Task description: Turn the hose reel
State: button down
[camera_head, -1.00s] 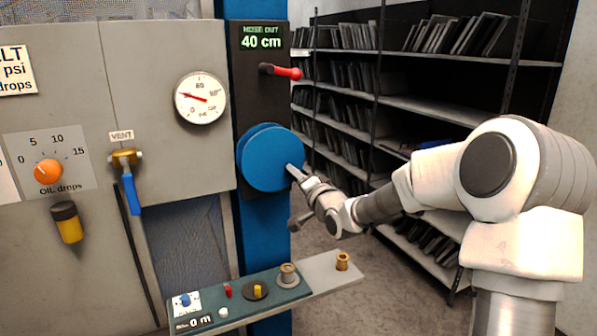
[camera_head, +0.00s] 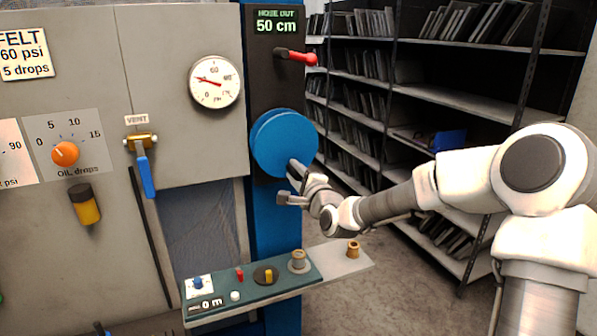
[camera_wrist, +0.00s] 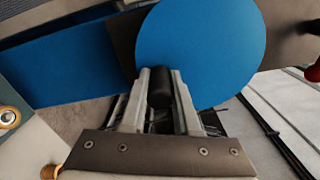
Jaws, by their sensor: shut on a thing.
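The hose reel (camera_head: 290,140) is a blue round drum on a dark panel on the blue post, and its flat face fills the upper middle of the wrist view (camera_wrist: 205,50). A dark round crank knob (camera_wrist: 160,90) stands out near the reel's lower rim. My gripper (camera_head: 296,168) is at the lower part of the reel, with its two fingers shut on the knob in the wrist view (camera_wrist: 158,88). The green display (camera_head: 276,22) above the reel reads HOSE OUT 50 cm. In the head view the knob is mostly hidden by my fingers.
A red-handled lever (camera_head: 302,58) sticks out above the reel. A narrow shelf (camera_head: 338,268) with small knobs and fittings juts out below my gripper. A gauge (camera_head: 215,82) and a blue-handled vent valve (camera_head: 146,172) are on the panel at left. Dark racks (camera_head: 440,90) stand behind.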

jog(key=shift+a+m, duration=0.15)
jog(key=shift+m, duration=0.35)
jog(key=shift+s, duration=0.1)
jog(key=c, duration=0.6)
grip_release()
jog(key=shift+a, duration=0.1)
jog(key=shift+c, duration=0.2)
jog(key=shift+s, duration=0.1)
jog(key=p+v, duration=0.1)
jog(key=v, duration=1.6)
jog(key=shift+p, duration=0.3)
